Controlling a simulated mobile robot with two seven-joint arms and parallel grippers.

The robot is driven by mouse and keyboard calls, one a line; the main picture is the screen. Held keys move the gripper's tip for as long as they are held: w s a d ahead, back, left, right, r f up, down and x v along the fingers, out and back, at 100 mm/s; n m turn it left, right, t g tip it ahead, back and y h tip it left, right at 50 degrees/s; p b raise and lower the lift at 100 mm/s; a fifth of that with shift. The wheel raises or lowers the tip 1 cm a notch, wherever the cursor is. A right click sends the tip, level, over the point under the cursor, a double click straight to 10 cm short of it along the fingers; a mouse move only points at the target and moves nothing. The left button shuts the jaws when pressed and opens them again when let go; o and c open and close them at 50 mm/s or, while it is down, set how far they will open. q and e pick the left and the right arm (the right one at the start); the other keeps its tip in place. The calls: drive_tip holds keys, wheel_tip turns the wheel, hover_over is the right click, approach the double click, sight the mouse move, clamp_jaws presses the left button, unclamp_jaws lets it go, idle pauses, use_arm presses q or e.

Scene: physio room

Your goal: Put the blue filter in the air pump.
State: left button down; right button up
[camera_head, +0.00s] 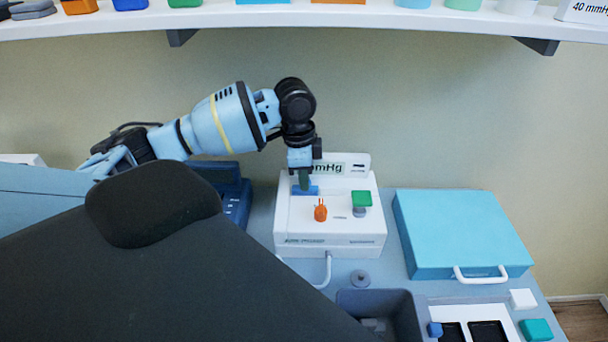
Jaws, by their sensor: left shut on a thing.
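The white air pump (345,240) stands on the table below the shelf, with a raised back panel whose label is partly covered by my arm. My left gripper (304,185) points down over the left part of the pump's top. It is shut on the blue filter (313,191), a small flat blue piece at its fingertips. The filter is at the pump's top face; I cannot tell whether it is seated or just above it. The fingers hide part of the filter. My right gripper is not in view.
On the pump are an orange knob (320,210) and a green-topped part (361,199). A light-blue case (460,235) lies to the right. A grey bin (400,308) and a white tray (507,322) are in front. A white shelf (400,18) spans above. A dark padded surface (120,270) fills the lower left.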

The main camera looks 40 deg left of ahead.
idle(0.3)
use_arm(q)
drive_tip(key=c, duration=0.9)
unclamp_jaws()
drive_tip(key=shift+r, duration=0.1)
drive_tip(key=shift+r, duration=3.35)
